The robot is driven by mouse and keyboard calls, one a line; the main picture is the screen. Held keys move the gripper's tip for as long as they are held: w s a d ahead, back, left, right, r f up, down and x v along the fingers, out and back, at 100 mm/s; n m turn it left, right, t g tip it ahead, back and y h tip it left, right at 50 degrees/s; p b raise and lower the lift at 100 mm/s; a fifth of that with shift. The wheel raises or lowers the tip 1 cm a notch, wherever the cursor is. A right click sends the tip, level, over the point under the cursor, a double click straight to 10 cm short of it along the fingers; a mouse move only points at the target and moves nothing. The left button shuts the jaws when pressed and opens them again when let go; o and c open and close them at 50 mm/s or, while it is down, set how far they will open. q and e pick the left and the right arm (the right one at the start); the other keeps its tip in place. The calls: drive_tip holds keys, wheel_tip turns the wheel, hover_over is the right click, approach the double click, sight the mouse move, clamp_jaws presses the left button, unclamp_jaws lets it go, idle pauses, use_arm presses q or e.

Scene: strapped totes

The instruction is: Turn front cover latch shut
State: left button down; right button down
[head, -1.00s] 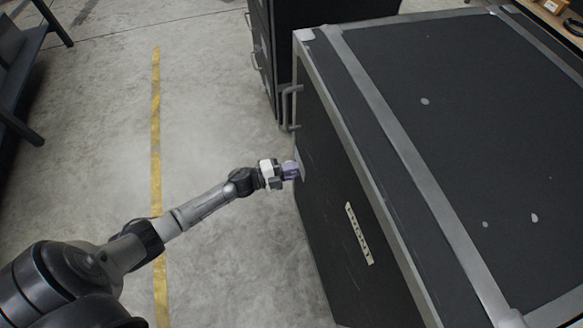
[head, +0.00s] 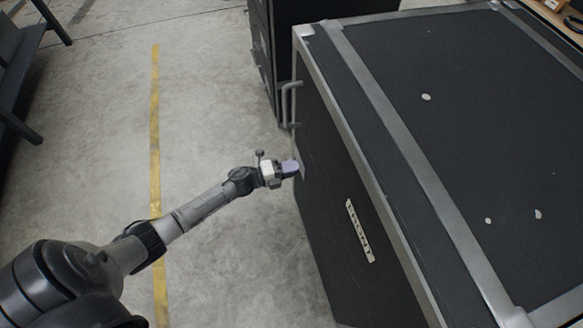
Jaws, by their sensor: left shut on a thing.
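A large black tote (head: 440,150) with grey metal edges and straps fills the right of the head view. Its front cover (head: 325,225) faces left and carries a cream "FRONT" label (head: 360,231). A small grey latch plate (head: 300,164) shows at the cover's upper part. My right gripper is not in view.
A grey handle (head: 289,104) sticks out from the tote beyond my gripper. Another black case (head: 262,50) stands behind. A dark bench (head: 20,75) is at the far left. The concrete floor with a yellow line (head: 155,130) is clear between.

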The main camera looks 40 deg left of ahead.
use_arm(q)
drive_tip(key=c, duration=1.3)
unclamp_jaws()
drive_tip(key=shift+o, duration=0.3)
drive_tip(key=p+v, duration=0.4)
drive_tip(key=v, duration=1)
drive_tip(key=shift+d, duration=0.1)
